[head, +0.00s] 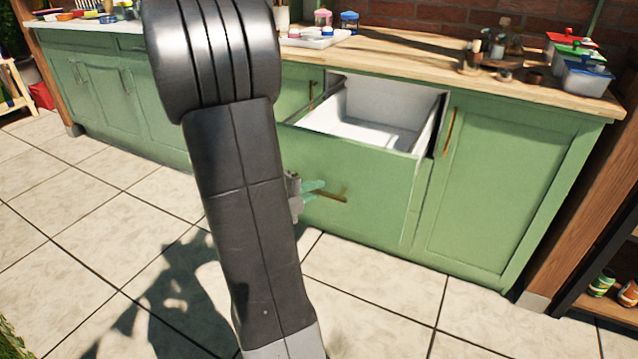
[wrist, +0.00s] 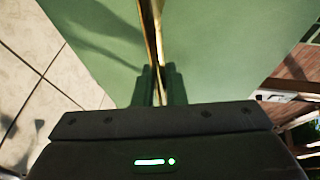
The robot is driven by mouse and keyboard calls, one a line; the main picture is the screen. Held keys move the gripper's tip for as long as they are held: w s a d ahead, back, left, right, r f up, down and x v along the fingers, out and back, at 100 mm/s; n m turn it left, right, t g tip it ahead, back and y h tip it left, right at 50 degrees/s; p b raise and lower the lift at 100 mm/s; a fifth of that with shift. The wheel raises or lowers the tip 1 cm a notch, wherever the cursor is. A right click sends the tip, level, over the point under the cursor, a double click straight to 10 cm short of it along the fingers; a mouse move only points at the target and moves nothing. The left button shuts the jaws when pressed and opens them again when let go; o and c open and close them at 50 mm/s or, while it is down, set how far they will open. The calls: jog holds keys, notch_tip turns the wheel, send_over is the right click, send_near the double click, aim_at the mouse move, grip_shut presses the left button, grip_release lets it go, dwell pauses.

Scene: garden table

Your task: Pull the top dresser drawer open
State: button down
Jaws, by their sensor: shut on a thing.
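The green drawer (head: 365,190) under the wooden counter stands pulled out, and its white inside (head: 365,118) shows from above. Its brass bar handle (head: 338,196) is on the front panel. My gripper (head: 319,188) is at that handle, with its green fingers reaching in from the left. In the wrist view the fingers (wrist: 159,86) are closed around the brass handle (wrist: 153,35), one on each side, close to the green panel. My dark arm covers part of the cabinet left of the drawer in the head view.
A green cabinet door (head: 500,190) with its own brass handle is right of the drawer. The wooden counter (head: 420,62) holds jars, a tray, bottles and lidded containers. A wooden shelf (head: 590,215) stands at the far right. The tiled floor (head: 390,290) in front is clear.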

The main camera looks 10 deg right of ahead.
jog(key=shift+s+a, duration=0.15)
jog(key=shift+s, duration=0.05)
jog(key=c, duration=1.5)
grip_release()
jog(key=shift+a, duration=0.1)
jog(key=p+v, duration=0.3)
jog(key=v, duration=1)
jog(key=shift+s+a, duration=0.2)
jog(key=shift+a, duration=0.05)
jog(key=shift+r, duration=0.1)
jog(key=b+x, duration=0.3)
jog(key=x, duration=1.1)
jog(key=shift+s+a, duration=0.1)
